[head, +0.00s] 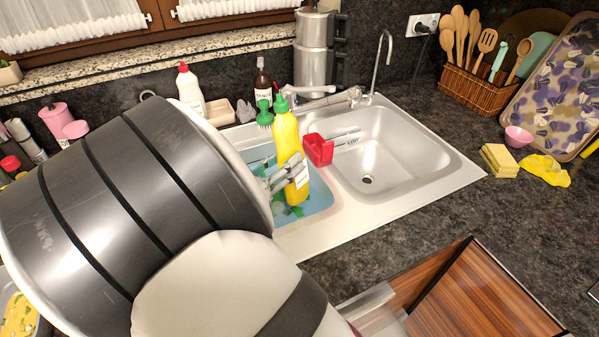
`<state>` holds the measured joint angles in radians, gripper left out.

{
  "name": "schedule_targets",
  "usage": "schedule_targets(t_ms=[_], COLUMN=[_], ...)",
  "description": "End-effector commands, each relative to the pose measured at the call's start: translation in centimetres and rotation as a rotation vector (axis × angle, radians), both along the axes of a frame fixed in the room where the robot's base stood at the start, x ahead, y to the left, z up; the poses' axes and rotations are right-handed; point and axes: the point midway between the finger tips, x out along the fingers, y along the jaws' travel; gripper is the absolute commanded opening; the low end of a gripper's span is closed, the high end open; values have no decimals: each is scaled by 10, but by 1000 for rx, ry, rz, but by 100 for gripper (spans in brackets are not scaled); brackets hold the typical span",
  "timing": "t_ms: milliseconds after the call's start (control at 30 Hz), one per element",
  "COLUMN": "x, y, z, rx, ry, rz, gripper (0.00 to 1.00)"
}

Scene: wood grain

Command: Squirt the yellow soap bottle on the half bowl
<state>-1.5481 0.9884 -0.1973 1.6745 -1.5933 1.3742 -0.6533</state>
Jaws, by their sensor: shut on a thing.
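The yellow soap bottle (284,138) with a green cap stands upright in the head view, above the left sink basin. My gripper (292,172) is shut on its lower half, coming from the left, and part of the white label shows beside the fingers. The left basin (319,197) holds blue water with green things in it, partly hidden by my arm. I cannot make out a half bowl for sure. A small pink bowl (518,136) sits on the counter at the right. I cannot tell whether the bottle touches anything below it.
A red caddy (318,149) sits by the divider, right of the bottle. The right basin (393,150) looks empty. A tap (384,58), a white bottle (189,90), and a dark bottle (262,82) stand behind. Sponges (499,160) and a yellow cloth (545,171) lie right.

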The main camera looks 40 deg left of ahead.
Motion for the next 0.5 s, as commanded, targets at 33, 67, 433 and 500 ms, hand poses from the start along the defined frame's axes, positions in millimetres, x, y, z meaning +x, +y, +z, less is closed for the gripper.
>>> schedule_targets(t_ms=[33, 67, 433, 500], x=[2, 2, 0, 1], y=[6, 8, 12, 16], z=[-1, 0, 2, 1], rx=[36, 52, 86, 113], ry=[-3, -3, -5, -5], rz=[0, 0, 0, 1], gripper=[0, 0, 0, 0])
